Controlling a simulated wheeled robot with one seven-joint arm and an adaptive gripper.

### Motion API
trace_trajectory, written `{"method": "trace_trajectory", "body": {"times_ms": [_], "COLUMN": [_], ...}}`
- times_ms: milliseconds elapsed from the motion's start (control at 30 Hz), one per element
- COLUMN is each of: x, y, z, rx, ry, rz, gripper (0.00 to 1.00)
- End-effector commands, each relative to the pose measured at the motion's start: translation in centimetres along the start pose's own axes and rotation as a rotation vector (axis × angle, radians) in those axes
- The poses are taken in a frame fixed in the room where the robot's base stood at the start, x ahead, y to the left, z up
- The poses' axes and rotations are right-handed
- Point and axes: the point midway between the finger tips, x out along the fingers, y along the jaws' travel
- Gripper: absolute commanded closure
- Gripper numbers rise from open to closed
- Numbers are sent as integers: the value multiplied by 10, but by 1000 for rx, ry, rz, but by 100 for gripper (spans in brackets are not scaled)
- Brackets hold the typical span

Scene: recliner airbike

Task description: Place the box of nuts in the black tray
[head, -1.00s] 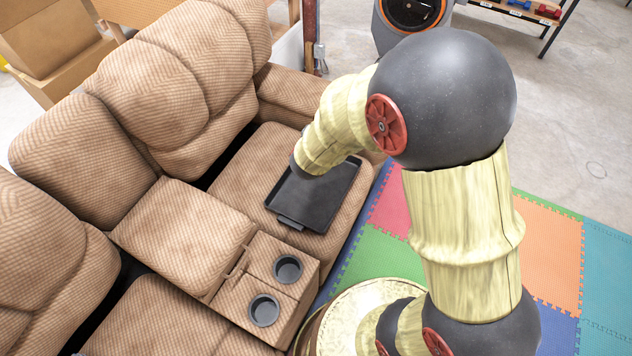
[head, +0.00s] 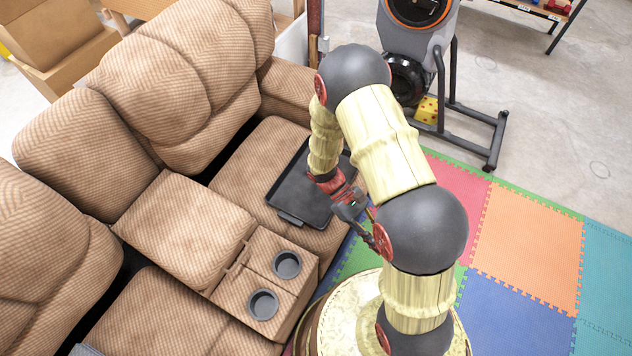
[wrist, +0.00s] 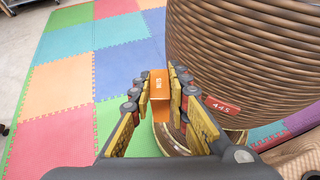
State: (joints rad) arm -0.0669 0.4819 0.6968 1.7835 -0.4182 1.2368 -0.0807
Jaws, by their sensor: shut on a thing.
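In the head view my gripper (head: 366,226) hangs beside the right edge of the black tray, over the gap between the sofa and my base; the box cannot be made out there. The black tray (head: 292,192) is flat and rimmed and lies on the sofa's far seat. My arm hides its right part; the part that shows is empty.
The brown sofa (head: 195,200) has a console with two cup holders (head: 275,285) near the tray. A grey exercise machine (head: 425,70) stands beyond my arm. Colourful foam mats (head: 520,240) cover the floor at right. Cardboard boxes (head: 60,45) stand at the far left.

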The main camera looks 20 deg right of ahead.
Motion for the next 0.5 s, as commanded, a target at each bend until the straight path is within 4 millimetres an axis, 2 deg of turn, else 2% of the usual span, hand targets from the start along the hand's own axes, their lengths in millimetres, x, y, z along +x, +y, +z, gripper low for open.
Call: {"method": "trace_trajectory", "body": {"times_ms": [100, 233, 400, 500], "x": [6, -2, -30, -53], "y": [-43, -88, -136, -155], "z": [-3, -10, -25, -37], "rx": [125, 265, 443, 544], "ry": [-1, 0, -1, -1], "rz": [-233, -487, -813, -999], "gripper": [100, 100, 100, 100]}}
